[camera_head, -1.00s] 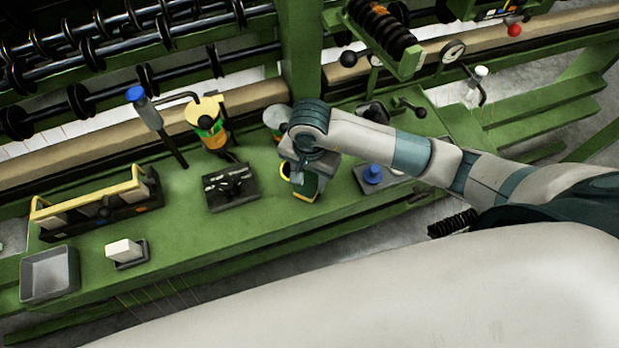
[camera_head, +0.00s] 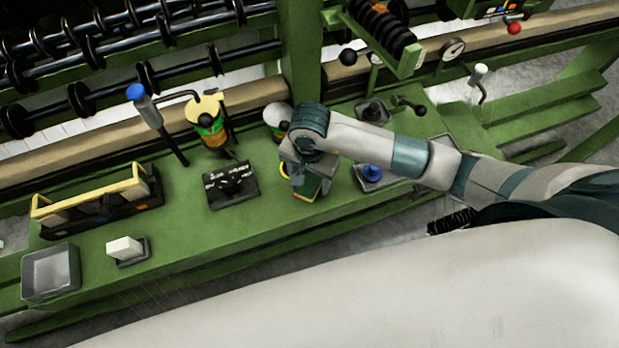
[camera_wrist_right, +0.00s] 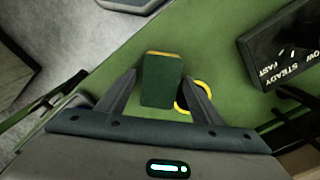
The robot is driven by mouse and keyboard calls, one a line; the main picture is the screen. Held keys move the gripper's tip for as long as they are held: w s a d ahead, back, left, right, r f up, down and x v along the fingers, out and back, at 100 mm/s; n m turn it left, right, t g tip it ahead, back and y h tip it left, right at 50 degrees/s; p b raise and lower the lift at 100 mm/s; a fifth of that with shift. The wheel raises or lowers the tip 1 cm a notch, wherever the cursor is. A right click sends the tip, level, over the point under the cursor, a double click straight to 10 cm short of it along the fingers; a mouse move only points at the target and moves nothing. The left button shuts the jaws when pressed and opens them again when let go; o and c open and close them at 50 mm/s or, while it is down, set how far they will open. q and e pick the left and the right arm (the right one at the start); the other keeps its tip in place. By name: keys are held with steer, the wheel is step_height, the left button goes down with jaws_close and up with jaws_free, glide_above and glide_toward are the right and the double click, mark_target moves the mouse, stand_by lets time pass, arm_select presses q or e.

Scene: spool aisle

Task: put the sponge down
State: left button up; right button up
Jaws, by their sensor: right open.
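The sponge (camera_wrist_right: 161,84), a dark green block with a yellow layer along its far edge, lies between the two spread fingers of my right gripper (camera_wrist_right: 163,78) in the right wrist view. Gaps show between it and both fingers. It appears to rest on the green bench, though its underside is hidden. In the head view the right gripper (camera_head: 304,182) points down over the bench, and the sponge (camera_head: 311,190) shows partly below it. My left gripper is not in view.
A yellow ring (camera_wrist_right: 179,101) lies beside the sponge, partly behind a finger. A black labelled control box (camera_head: 230,187) stands to the left, a blue knob (camera_head: 372,173) to the right. A white block (camera_head: 123,248) and grey tray (camera_head: 50,273) are farther left. Bare bench lies between.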

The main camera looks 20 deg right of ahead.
mark_target(310, 182)
steer(key=shift+r, duration=0.1)
steer(key=shift+r, duration=0.15)
step_height(310, 182, up, 12)
steer(key=p, duration=0.6)
stand_by(0.6)
